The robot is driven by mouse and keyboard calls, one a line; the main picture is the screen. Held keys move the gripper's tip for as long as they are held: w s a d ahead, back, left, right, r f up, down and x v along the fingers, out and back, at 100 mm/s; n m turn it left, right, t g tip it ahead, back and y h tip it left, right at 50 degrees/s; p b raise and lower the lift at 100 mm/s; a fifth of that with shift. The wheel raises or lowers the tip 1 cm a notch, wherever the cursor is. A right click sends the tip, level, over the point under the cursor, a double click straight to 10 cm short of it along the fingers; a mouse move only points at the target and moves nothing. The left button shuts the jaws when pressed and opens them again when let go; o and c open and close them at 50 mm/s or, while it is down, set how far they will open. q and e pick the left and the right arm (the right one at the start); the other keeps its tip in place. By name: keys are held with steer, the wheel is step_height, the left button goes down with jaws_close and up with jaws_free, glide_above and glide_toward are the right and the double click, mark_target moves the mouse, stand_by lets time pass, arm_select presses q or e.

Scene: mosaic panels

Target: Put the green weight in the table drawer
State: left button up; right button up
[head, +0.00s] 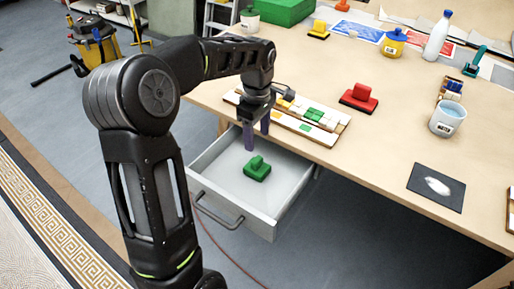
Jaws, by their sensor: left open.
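The table drawer (281,196) is pulled out below the table's front edge. Its inside is pale grey and it has a dark handle. The green weight (257,170) lies on the drawer floor, with its knob upward. My left gripper (257,138) is open above the back part of the drawer, its two dark fingers pointing down. The fingertips are a little behind and above the green weight and look apart from it. My right gripper does not show.
A red weight (359,98) stands on the table (395,150) behind trays of mosaic tiles (318,135). A white cup (447,119) and a dark mat (436,187) with white powder are to the right. A green box (276,10) is at the back. Floor lies clear right of the drawer.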

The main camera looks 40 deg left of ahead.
arm_select(q)
steer(key=shift+r, duration=0.95)
